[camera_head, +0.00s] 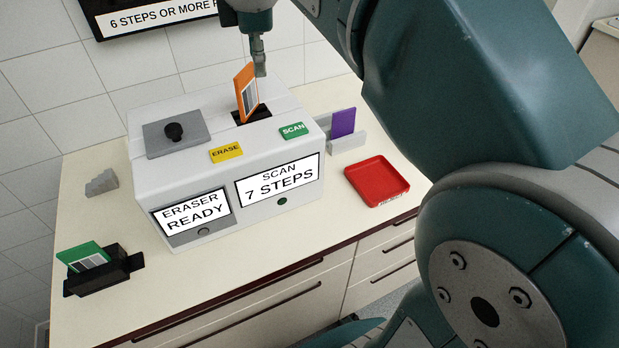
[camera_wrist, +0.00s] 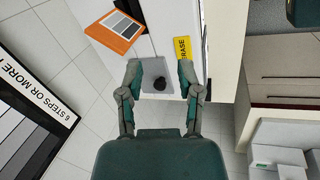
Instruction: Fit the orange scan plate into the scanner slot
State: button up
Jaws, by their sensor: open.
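The orange scan plate (camera_head: 245,88), with grey bars on its face, stands slightly tilted at the dark scanner slot (camera_head: 262,112) on top of the white machine (camera_head: 150,182). Its lower edge meets the slot, but I cannot tell how deep it sits. In the wrist view the orange plate (camera_wrist: 120,27) is at the upper left, outside the jaws. My gripper (camera_head: 260,70) is beside the plate's upper part in the head view. In the wrist view my gripper (camera_wrist: 160,68) has its two fingers spread apart, with nothing held between them.
A grey lid with a black knob (camera_head: 174,131) lies left of the slot. The front screen (camera_head: 278,181) reads "SCAN 7 STEPS". A red tray (camera_head: 377,181) and a purple plate (camera_head: 343,122) are at the right. A green plate (camera_head: 84,256) sits in a black holder at the left.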

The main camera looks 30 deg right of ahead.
jog(key=s+f+m+t, duration=0.2)
jog(key=s+f+m, duration=1.3)
jog(key=s+f, duration=0.1)
jog(key=shift+s+f+m+y, duration=0.2)
jog(key=shift+f+m+y, duration=0.1)
jog(key=shift+f, duration=0.55)
jog(key=shift+d, duration=0.1)
